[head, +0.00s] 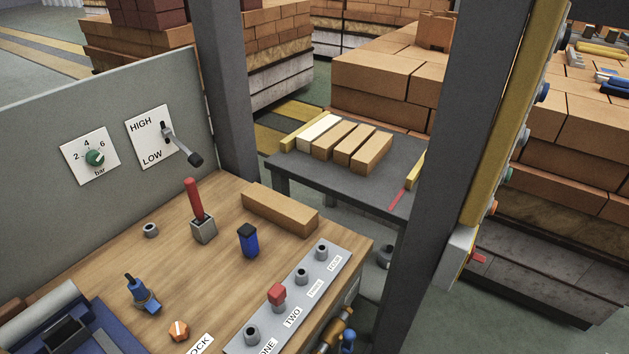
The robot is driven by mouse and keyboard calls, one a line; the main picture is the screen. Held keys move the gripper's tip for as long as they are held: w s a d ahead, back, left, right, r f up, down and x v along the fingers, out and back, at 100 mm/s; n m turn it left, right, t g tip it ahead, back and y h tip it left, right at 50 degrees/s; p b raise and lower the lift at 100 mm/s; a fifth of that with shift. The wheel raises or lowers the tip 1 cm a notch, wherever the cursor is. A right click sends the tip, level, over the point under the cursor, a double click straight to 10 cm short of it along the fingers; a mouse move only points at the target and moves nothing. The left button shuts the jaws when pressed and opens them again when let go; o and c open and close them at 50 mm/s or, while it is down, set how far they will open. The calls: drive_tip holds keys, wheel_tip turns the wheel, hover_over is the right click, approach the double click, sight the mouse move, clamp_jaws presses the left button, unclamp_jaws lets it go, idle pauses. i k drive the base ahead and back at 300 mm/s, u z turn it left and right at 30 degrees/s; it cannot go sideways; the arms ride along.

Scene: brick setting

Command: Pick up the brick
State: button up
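A single orange-brown brick (280,210) lies flat on the wooden bench top (185,260), near its back right edge. Behind the bench, several more bricks (350,143) lie side by side on a dark table (310,172); one of them is pale cream (318,131). My gripper does not show in this view. Nothing is seen touching the brick on the bench.
A labelled grey strip (290,292) with pegs and a red cap lies along the front right. A dark post (445,150) rises at right; a grey panel (60,125) stands behind.

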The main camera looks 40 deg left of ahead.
sight(301, 219)
drive_tip(key=i, duration=0.95)
drive_tip(key=u, duration=3.7)
